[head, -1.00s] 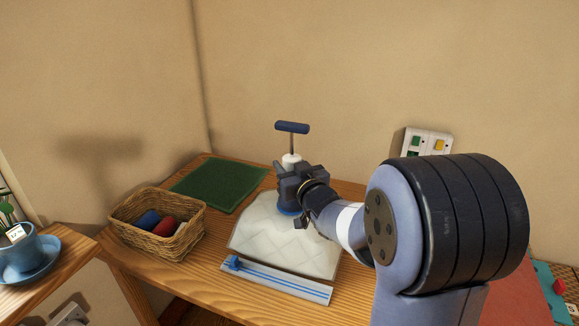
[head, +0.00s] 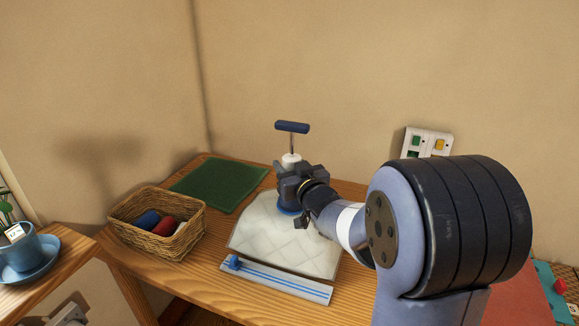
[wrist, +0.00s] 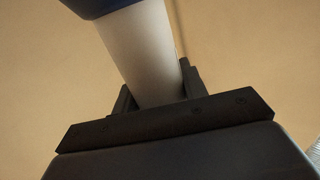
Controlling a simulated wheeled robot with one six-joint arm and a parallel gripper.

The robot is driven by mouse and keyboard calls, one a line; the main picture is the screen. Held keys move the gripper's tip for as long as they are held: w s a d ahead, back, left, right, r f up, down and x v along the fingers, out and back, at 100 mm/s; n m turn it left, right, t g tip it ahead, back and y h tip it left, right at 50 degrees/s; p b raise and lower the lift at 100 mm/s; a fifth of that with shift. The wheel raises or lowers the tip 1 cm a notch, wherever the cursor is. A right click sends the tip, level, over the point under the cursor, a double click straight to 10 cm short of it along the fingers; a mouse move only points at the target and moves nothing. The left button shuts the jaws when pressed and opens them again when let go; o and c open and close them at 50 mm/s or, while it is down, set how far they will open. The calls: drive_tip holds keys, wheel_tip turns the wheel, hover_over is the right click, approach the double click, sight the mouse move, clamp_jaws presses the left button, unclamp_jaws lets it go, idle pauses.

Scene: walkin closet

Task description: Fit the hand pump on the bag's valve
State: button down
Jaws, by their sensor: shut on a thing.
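The hand pump (head: 291,160) stands upright over the bag, with a white barrel, a metal rod and a blue T-handle on top. My gripper (head: 290,181) is shut around its barrel. In the wrist view the white barrel (wrist: 146,55) sits between the dark jaws (wrist: 155,95). The pale quilted bag (head: 270,240) lies on the wooden table under the pump. A blue round part (head: 287,210) shows at the pump's foot, against the bag's far part. The valve itself is hidden by the gripper and this part, so I cannot tell whether the pump is seated on it.
A blue-striped slider strip (head: 285,284) lies along the bag's near edge. A wicker basket (head: 130,229) with rolled items is to the left, and a folded green cloth (head: 215,186) lies behind. A wall panel (head: 428,143) with green and yellow switches is at the right.

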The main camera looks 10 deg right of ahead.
drive_tip(key=c, duration=0.7)
unclamp_jaws()
drive_tip(key=shift+c, duration=0.2)
drive_tip(key=shift+f, duration=0.1)
drive_tip(key=s+d, duration=0.2)
drive_tip(key=s, duration=0.8)
drive_tip(key=shift+s+b, duration=0.3)
drive_tip(key=shift+s, duration=0.05)
drive_tip(key=w, duration=0.3)
drive_tip(key=w+a, duration=0.1)
drive_tip(key=w, duration=0.3)
drive_tip(key=w+a, duration=0.1)
drive_tip(key=w, duration=0.2)
drive_tip(key=shift+w+p, duration=0.25)
drive_tip(key=shift+p, duration=0.1)
drive_tip(key=shift+w+r, duration=0.15)
drive_tip(key=shift+r, duration=0.05)
drive_tip(key=shift+f, duration=0.1)
